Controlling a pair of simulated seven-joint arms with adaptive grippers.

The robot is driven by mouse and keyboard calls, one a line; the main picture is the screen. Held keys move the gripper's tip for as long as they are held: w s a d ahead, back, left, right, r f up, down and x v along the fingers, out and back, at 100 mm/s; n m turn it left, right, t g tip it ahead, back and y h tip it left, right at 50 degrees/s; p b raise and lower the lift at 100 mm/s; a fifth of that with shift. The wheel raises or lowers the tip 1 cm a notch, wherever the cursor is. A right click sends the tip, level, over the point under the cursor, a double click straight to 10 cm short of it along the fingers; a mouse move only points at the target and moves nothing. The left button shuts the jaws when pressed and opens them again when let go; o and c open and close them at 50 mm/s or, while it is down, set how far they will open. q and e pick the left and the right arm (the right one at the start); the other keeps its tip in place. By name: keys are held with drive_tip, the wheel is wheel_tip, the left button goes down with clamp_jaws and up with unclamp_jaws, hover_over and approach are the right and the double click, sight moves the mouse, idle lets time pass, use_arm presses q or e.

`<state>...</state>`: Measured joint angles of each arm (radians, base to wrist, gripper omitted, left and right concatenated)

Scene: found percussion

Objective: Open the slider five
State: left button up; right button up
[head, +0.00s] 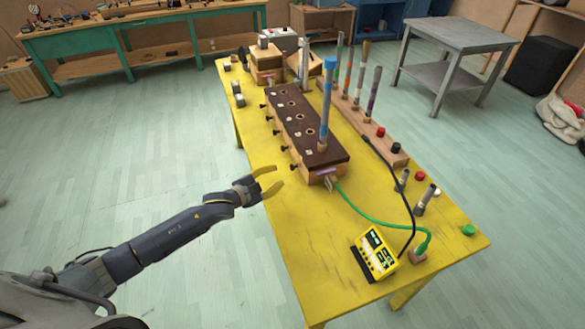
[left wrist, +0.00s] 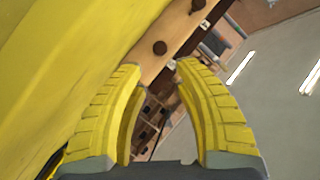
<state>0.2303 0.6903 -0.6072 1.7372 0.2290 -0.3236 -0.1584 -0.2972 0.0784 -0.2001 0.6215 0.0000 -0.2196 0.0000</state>
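The long wooden box with a dark brown top (head: 290,112) stands on the yellow table. Its top has a row of holes with small pale labels, too small to read. Several small dark slider knobs (head: 284,148) stick out along its left side; I cannot tell which is five. My left gripper (head: 279,180) is open and empty, left of the box's near end and apart from it. In the left wrist view, the wooden side with round brown knobs (left wrist: 159,47) shows just beyond the open fingertips (left wrist: 160,68). My right gripper is not in view.
A blue-topped tube (head: 326,100) stands upright at the box's near end. A wooden rack with upright tubes (head: 372,90) lies to its right. The table's front left (head: 300,245) is clear.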

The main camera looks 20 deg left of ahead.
sight(291, 168)
use_arm(q)
drive_tip(key=x, duration=1)
drive_tip(key=shift+w, duration=0.1)
drive_tip(key=shift+f, duration=0.1)
clamp_jaws()
